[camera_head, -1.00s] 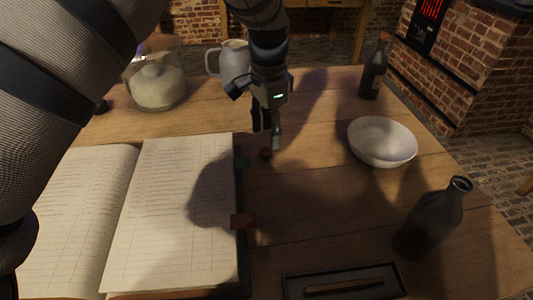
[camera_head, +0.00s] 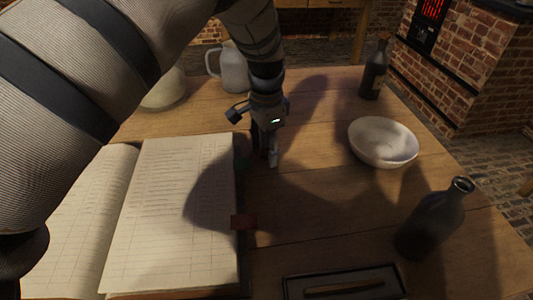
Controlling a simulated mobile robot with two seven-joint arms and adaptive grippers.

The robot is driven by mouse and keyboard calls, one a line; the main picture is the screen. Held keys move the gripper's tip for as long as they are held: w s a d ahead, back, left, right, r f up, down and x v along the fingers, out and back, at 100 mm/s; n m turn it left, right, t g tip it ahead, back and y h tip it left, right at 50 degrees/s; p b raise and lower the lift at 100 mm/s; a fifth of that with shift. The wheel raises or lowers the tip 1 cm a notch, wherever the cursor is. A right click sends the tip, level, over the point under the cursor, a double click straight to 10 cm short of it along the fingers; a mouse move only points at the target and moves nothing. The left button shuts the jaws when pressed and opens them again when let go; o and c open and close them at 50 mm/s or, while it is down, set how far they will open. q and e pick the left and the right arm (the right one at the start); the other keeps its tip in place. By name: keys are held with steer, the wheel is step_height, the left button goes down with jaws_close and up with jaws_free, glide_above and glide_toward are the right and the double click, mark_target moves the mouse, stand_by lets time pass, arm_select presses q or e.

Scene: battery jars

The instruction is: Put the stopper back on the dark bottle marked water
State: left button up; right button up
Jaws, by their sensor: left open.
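A dark bottle (camera_head: 432,222) with an open mouth stands upright at the front right of the table. I cannot read any mark on it. A second dark bottle (camera_head: 374,75), smaller in view, stands at the back right with a brown cork in its neck and a pale label. My left gripper (camera_head: 266,161) points down at the table beside the book's right edge. It is open, with its fingers low around the spot where a small brown stopper lay. The stopper is now mostly or wholly hidden by the fingers. My right gripper is not in view.
An open ledger book (camera_head: 180,210) with ribbon tabs lies at the left. A white bowl (camera_head: 383,143) stands at the right, and a narrow dark tray (camera_head: 290,288) with a stick is at the front.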

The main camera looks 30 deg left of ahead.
mark_target(267, 150)
arm_select(q)
steer(key=c, duration=0.8)
steer(key=shift+r, duration=0.1)
steer(key=shift+r, duration=0.3)
step_height(267, 150, up, 2)
steer(key=shift+w+r, duration=0.1)
steer(key=shift+r, duration=0.15)
steer(key=s+d+r+p, duration=0.3)
steer(key=s+d+r, duration=0.5)
steer(key=d, duration=0.3)
steer(key=shift+s+d+r, duration=0.15)
steer(key=shift+s+r, duration=0.05)
steer(key=shift+r, duration=0.7)
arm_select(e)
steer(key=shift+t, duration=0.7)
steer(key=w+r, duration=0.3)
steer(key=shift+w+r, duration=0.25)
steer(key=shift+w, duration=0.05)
